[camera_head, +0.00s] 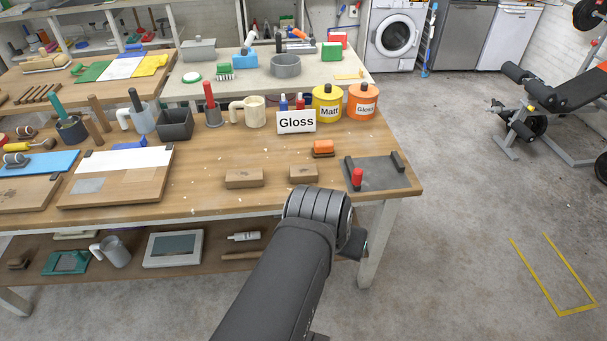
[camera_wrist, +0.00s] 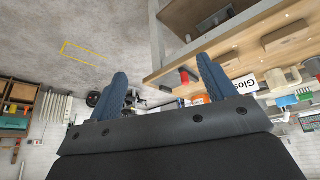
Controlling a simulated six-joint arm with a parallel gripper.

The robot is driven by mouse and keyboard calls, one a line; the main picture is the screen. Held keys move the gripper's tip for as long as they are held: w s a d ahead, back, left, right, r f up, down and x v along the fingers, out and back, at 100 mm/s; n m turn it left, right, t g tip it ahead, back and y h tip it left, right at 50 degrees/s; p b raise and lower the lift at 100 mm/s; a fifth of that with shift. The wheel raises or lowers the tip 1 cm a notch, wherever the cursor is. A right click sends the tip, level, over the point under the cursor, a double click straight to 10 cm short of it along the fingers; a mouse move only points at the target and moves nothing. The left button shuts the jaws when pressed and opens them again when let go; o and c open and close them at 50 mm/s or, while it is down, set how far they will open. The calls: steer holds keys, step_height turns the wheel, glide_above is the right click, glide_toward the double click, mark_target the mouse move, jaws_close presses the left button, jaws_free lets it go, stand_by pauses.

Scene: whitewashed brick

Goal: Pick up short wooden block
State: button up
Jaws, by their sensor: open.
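The short wooden block (camera_head: 303,173) lies flat near the front edge of the workbench in the head view, just beyond my arm's rounded joint. A longer wooden block (camera_head: 244,178) lies to its left, with a gap between them. In the wrist view two brown blocks show on the bench at the upper right; the nearer-to-finger one looks like the short block (camera_wrist: 228,60). My gripper (camera_wrist: 163,74) is open and empty, its two blue fingers spread wide, away from the blocks. In the head view my arm hides most of the gripper.
Paint cans (camera_head: 327,103) stand behind. A cutting board (camera_head: 115,180) lies left. Open floor lies right of the workbench (camera_head: 205,205).

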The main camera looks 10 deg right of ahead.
mark_target(307, 170)
steer(key=w+d+m+g, duration=0.1)
steer(key=w+d, duration=0.5)
steer(key=w, duration=0.1)
steer(key=w+a+n+g+h, duration=0.2)
steer(key=w+n+g+h, duration=0.15)
steer(key=w+n, duration=0.95)
steer(key=w+a+f+n+h, duration=0.2)
steer(key=w+a+f+n, duration=0.1)
steer(key=w+a, duration=0.3)
steer(key=w+a+f+n+h, duration=0.2)
steer(key=w+a+f+n, duration=0.2)
steer(key=w+a+f, duration=0.2)
steer(key=w+a+f+n+h, duration=0.3)
steer(key=w+a+f+n, duration=0.1)
steer(key=w+a, duration=0.3)
steer(key=shift+w+a+f, duration=0.1)
steer(key=shift+w+a, duration=0.1)
steer(key=shift+w, duration=0.4)
steer(key=shift+w+a+f, duration=0.1)
steer(key=shift+w+a, duration=0.05)
steer(key=shift+w, duration=0.45)
steer(key=shift+f+n, duration=0.15)
steer(key=shift+n, duration=0.15)
steer(key=x, duration=1.7)
steer(key=shift+s+d, duration=0.1)
steer(key=c, duration=1)
steer(key=shift+c, duration=0.5)
steer(key=shift+r, duration=0.3)
